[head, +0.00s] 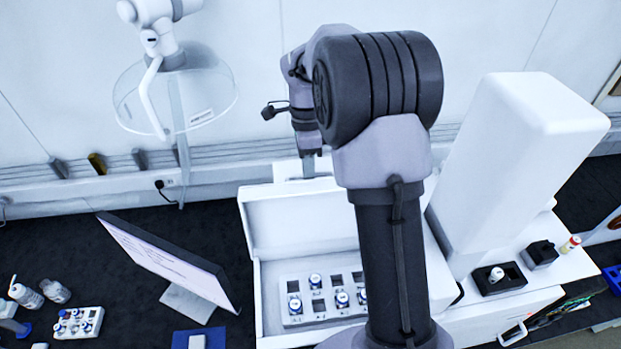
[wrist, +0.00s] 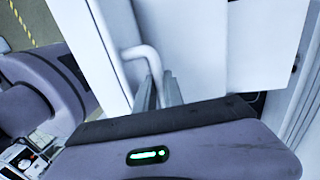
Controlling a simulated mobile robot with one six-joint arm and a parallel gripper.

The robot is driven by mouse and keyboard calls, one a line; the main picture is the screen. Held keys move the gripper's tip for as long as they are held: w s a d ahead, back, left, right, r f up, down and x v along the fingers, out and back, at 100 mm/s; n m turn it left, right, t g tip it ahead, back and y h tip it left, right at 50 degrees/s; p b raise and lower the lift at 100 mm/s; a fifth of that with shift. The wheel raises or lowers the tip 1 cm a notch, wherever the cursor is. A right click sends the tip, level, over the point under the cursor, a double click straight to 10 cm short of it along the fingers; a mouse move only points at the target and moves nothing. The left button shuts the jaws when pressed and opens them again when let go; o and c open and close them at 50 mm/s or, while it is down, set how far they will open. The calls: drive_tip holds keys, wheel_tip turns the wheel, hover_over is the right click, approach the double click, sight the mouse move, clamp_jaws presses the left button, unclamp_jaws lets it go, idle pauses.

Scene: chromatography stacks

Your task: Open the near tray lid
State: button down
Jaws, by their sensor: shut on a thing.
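The tray lid (head: 300,222) is white and stands raised, roughly upright, along the back of the open white tray (head: 268,312). Vials with blue-marked tops sit in a light rack (head: 300,318) inside the tray. My gripper (head: 309,168) is at the lid's top edge in the head view. In the wrist view my gripper (wrist: 158,92) is shut on the lid's bent white handle (wrist: 146,54). My arm hides the right part of the lid and tray in the head view.
A tall white instrument body (head: 525,165) stands right of the tray. A tilted monitor (head: 170,255) stands to the left, and a small vial rack (head: 78,322) lies farther left.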

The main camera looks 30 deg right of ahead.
drive_tip(key=shift+w+d+f, duration=0.15)
drive_tip(key=shift+w+f, duration=0.05)
drive_tip(key=shift+w, duration=0.2)
drive_tip(key=c, duration=1.5)
unclamp_jaws()
drive_tip(key=shift+o, duration=0.2)
drive_tip(key=w+d+r+p, duration=0.1)
drive_tip(key=w+r+p, duration=0.1)
drive_tip(key=r, duration=1.5)
drive_tip(key=shift+w, duration=0.65)
